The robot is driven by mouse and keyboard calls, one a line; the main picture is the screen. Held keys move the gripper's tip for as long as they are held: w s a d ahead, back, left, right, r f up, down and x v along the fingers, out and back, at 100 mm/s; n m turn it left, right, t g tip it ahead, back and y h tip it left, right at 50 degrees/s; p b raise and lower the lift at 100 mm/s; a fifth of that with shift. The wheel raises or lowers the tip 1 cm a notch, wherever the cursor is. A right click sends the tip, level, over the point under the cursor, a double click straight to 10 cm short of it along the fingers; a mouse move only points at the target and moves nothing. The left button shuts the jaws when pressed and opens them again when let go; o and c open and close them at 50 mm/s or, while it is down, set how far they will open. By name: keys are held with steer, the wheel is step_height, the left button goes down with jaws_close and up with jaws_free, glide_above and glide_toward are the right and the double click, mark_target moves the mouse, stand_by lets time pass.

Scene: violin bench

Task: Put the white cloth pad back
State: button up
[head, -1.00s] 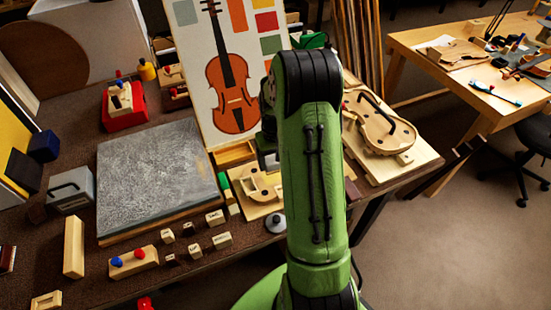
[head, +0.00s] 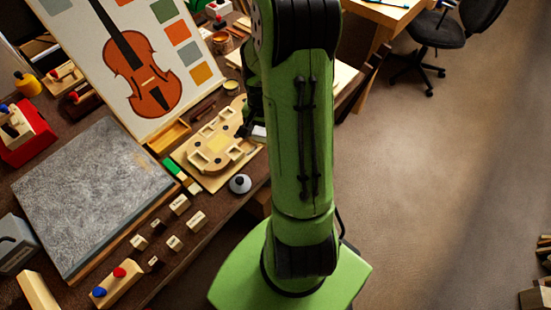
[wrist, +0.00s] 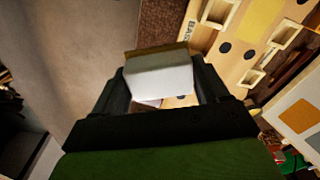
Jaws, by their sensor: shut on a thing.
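The white cloth pad (wrist: 160,80) is between the two dark fingers of my gripper (wrist: 161,90) in the wrist view. It has a white face and a brown strip along its far edge. My gripper is shut on it. In the head view, a small white part of the pad (head: 258,132) shows beside my green arm, by the right edge of the pale wooden violin-shaped board (head: 213,150). My arm hides most of my gripper there. The board also shows in the wrist view (wrist: 233,68), beyond the pad and to its right.
A grey slab (head: 90,195) lies on the brown bench. Small labelled wooden blocks (head: 180,205) and a round grey knob-topped piece (head: 240,184) lie in front of the board. A violin picture panel (head: 130,60) stands behind. Open floor (head: 430,170) lies to the right.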

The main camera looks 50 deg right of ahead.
step_height(320, 180, down, 10)
steer(key=b, duration=0.3)
steer(key=shift+s+d+f, duration=0.1)
steer(key=o, duration=1.1)
